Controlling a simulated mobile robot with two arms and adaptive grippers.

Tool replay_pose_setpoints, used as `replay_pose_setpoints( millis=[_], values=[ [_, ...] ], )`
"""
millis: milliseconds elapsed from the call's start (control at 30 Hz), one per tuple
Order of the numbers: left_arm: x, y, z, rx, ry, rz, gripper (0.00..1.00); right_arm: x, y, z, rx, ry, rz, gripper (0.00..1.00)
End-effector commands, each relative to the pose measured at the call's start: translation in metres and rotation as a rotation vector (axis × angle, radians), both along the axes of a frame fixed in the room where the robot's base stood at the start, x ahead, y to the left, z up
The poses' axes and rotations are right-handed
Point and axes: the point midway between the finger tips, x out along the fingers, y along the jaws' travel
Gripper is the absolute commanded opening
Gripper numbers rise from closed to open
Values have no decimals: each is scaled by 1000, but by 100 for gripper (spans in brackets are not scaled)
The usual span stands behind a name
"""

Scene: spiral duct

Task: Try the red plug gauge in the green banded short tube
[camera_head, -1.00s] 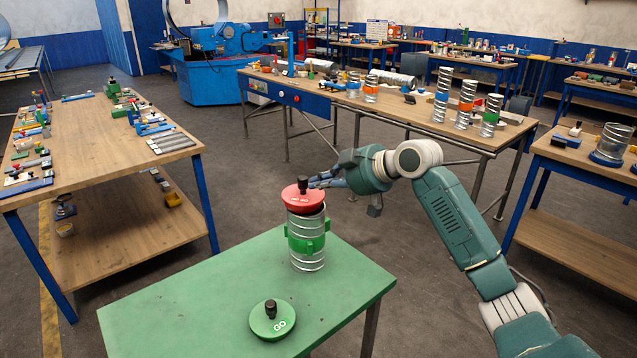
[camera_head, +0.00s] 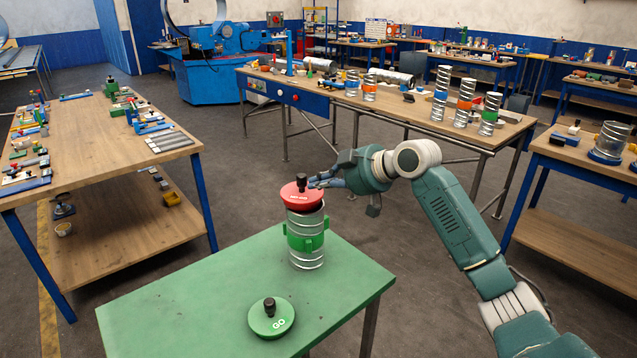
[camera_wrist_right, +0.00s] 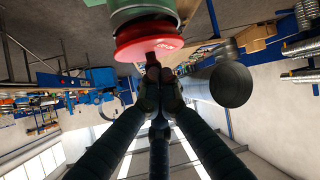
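The red plug gauge (camera_head: 301,197), a disc with a dark knob, sits at the mouth of the green banded short tube (camera_head: 306,258). The tube stands upright on the green table, with a green band around its middle. Whether any of the gauge is inside the tube is hard to tell. My right gripper (camera_head: 314,183) reaches in from the right at knob height. In the right wrist view the red gauge (camera_wrist_right: 148,46) is just beyond the fingertips (camera_wrist_right: 160,84), which are close together around its knob. My left gripper is not in view.
A green GO gauge (camera_head: 271,318) lies on the green table (camera_head: 190,310) near the front. The table's left part is bare. A wooden bench (camera_head: 420,112) behind holds several banded tubes. Another tool-covered bench (camera_head: 100,150) stands at left.

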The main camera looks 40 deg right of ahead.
Motion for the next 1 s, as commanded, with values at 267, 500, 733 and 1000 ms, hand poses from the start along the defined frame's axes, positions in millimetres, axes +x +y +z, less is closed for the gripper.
replay_pose_setpoints(
  millis=[267,500,733,1000],
  values=[
    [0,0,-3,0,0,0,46,0,0,-4,0,0,0,0],
    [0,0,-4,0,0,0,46,0,0,-7,0,0,0,0],
    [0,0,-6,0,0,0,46,0,0,-10,0,0,0,0],
    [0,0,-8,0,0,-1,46,0,0,-13,0,0,0,0]
  ],
)
